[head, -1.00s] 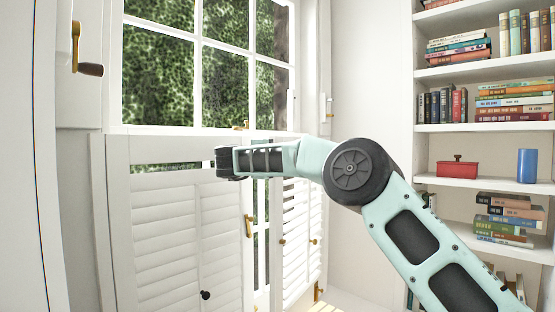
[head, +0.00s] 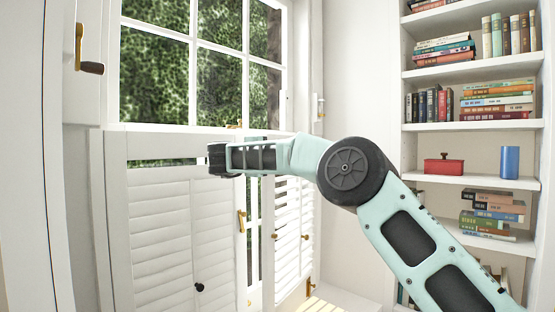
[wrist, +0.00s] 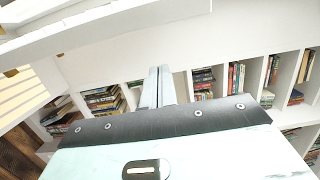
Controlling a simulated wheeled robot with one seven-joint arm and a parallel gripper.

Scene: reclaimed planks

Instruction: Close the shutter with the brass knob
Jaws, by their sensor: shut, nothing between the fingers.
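The right louvered shutter (head: 292,240) stands angled at the lower right of the window, with light showing between its slats. Small brass knobs (head: 306,237) show on it. The left louvered shutter (head: 160,235) looks nearly flat across its side and has a black knob (head: 199,287). A narrow gap with greenery separates the shutters. In the wrist view my gripper (wrist: 158,85) is shut and empty, touching nothing visible.
A brass latch (head: 241,221) shows in the gap between the shutters. A bookshelf (head: 470,127) with books, a red box (head: 444,166) and a blue cup (head: 509,162) stands at the right. A white bar (wrist: 100,30) crosses the wrist view's top.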

